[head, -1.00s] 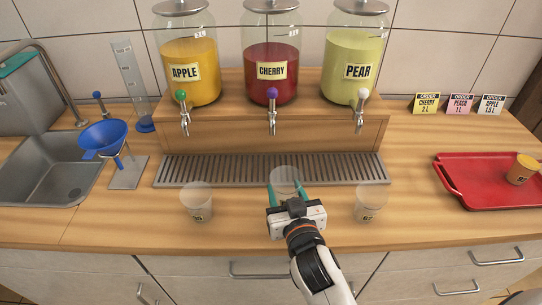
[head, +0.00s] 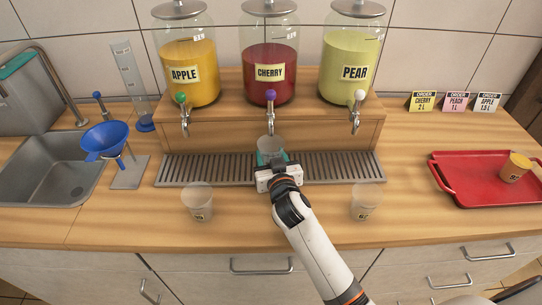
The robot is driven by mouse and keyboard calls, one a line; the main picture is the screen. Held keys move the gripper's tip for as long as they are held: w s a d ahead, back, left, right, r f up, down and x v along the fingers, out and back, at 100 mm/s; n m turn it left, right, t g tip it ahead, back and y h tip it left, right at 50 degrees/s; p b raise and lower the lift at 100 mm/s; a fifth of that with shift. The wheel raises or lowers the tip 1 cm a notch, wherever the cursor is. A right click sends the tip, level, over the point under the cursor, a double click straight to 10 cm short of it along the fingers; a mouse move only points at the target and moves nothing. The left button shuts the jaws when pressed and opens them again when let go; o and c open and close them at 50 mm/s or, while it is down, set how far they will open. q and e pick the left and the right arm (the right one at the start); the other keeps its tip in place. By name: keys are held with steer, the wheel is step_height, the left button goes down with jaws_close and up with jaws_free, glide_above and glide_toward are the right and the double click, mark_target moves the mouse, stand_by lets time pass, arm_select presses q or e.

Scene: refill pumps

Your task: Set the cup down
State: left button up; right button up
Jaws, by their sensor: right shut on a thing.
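My right gripper (head: 270,160) is shut on a clear, empty-looking cup (head: 270,145). The cup is upright below the cherry tap (head: 270,114), over the back part of the drip tray (head: 213,169). The gripper hides the cup's lower part, so I cannot tell whether it touches the tray. The cherry dispenser (head: 269,88) holds dark red liquid and has a purple tap knob. My left gripper is not in view.
Clear cups stand on the counter at left (head: 198,199) and right (head: 365,199) in front of the tray. A red tray (head: 470,196) with an orange-filled cup (head: 516,168) is at far right. A blue funnel (head: 104,141) and sink are at left.

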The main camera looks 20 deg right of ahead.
steer(key=shift+f, duration=0.25)
steer(key=o, duration=0.9)
steer(key=shift+r, duration=0.1)
steer(key=shift+o, duration=0.2)
steer(key=shift+r, duration=0.25)
steer(key=s, duration=0.3)
steer(key=s+b, duration=0.1)
steer(key=s, duration=0.3)
steer(key=s+r, duration=0.1)
steer(key=s, duration=0.2)
steer(key=shift+s+a+r, duration=0.1)
steer(key=shift+s+a, duration=0.15)
steer(key=shift+a, duration=0.15)
steer(key=shift+s+r, duration=0.25)
steer(key=shift+s, duration=0.45)
steer(key=shift+f, duration=0.1)
